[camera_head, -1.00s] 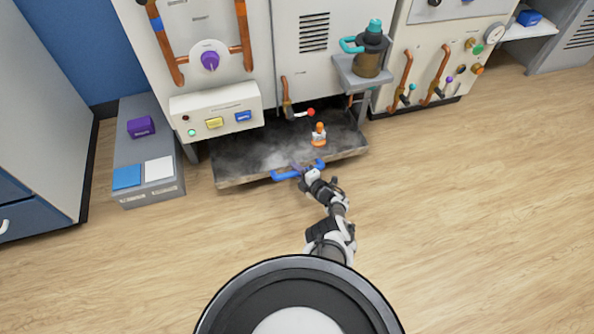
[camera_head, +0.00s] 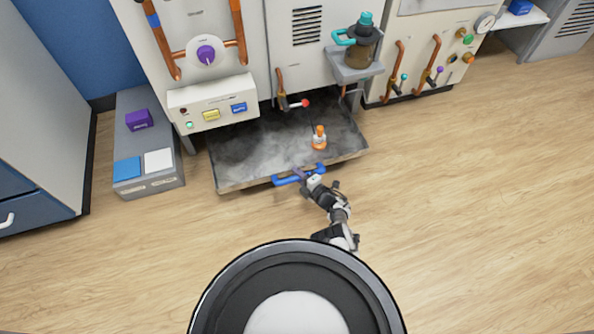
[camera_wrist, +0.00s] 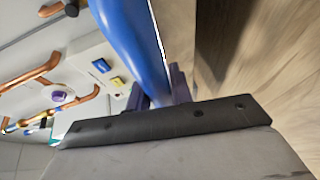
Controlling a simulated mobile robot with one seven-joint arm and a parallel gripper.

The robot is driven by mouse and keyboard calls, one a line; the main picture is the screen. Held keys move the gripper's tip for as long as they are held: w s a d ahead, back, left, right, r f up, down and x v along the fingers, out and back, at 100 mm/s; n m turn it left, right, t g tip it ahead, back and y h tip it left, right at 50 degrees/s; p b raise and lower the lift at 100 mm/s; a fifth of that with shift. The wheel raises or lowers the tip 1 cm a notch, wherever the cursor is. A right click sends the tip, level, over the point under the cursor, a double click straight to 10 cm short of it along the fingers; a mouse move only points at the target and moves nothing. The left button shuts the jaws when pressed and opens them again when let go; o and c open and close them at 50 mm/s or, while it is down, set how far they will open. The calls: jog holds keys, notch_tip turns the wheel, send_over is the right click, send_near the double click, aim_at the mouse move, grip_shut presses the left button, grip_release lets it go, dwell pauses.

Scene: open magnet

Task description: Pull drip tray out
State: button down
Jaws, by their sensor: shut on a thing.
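The drip tray (camera_head: 240,172) is a wide, shallow grey tray low under the machine, its front part out past the cabinet front. A blue bar handle (camera_head: 287,181) runs along its front edge. My gripper (camera_head: 299,173) is at the handle's middle, shut on it. In the wrist view the blue handle (camera_wrist: 133,45) passes between the dark purple fingers (camera_wrist: 157,95). A small orange and white bottle (camera_head: 319,138) stands upright on the tray. The tray's back part is hidden under the machine.
A grey low cabinet (camera_head: 148,180) stands left of the tray. A red-tipped valve lever (camera_head: 303,103) hangs over the tray. A shelf (camera_head: 352,66) with a brown container juts out above right. The wooden floor (camera_head: 450,220) in front and right is clear.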

jog(key=shift+d+f, duration=0.1)
jog(key=c, duration=1.3)
grip_release()
jog(key=shift+o, duration=0.2)
jog(key=shift+s+d+r+p, duration=0.25)
jog(key=shift+s+p, duration=0.05)
jog(key=shift+p, duration=0.05)
jog(key=p+v, duration=0.5)
jog(key=v, duration=0.8)
jog(key=shift+f, duration=0.15)
